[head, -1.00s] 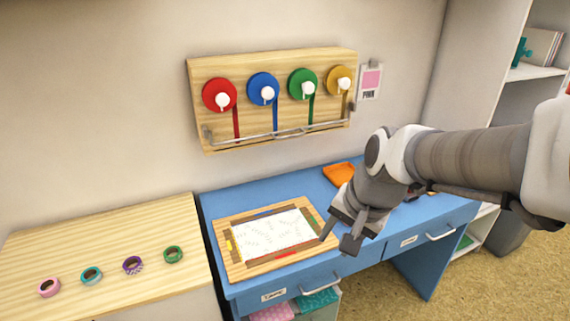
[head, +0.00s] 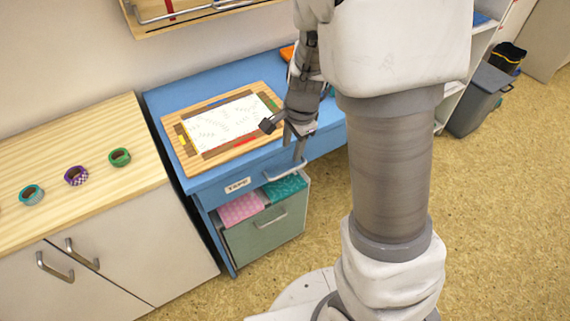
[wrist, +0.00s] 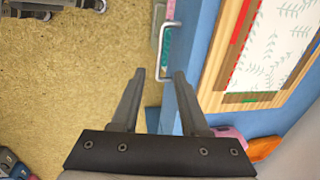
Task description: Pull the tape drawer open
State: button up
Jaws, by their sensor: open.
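The tape drawer (head: 238,185) is in the front of the blue desk, with a white label reading TAPE. Its front looks flush with the desk. Its pale bar handle (head: 286,170) sticks out to the right of the label, and the handle also shows in the wrist view (wrist: 164,48). My gripper (head: 284,136) is open and empty, above and close to the handle at the desk's front edge. In the wrist view the near end of the handle appears between my fingertips (wrist: 159,75). I cannot tell whether they touch it.
A wooden framed board (head: 172,141) with a patterned sheet lies on the desk above the drawer. A green-grey bin (head: 262,236) with pink and teal contents stands below. A wooden cabinet (head: 90,137) with tape rolls is at the left.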

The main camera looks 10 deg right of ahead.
aim_at(287, 172)
jog(key=f+b, duration=0.1)
jog(key=f, duration=0.2)
jog(key=w+f+b, duration=0.1)
jog(key=f, duration=0.3)
jog(key=w+f+b, duration=0.1)
jog(key=f+b, duration=0.1)
jog(key=f, duration=0.1)
jog(key=shift+a+f, duration=0.3)
jog(key=shift+f, duration=0.1)
grip_shut()
dwell(0.8)
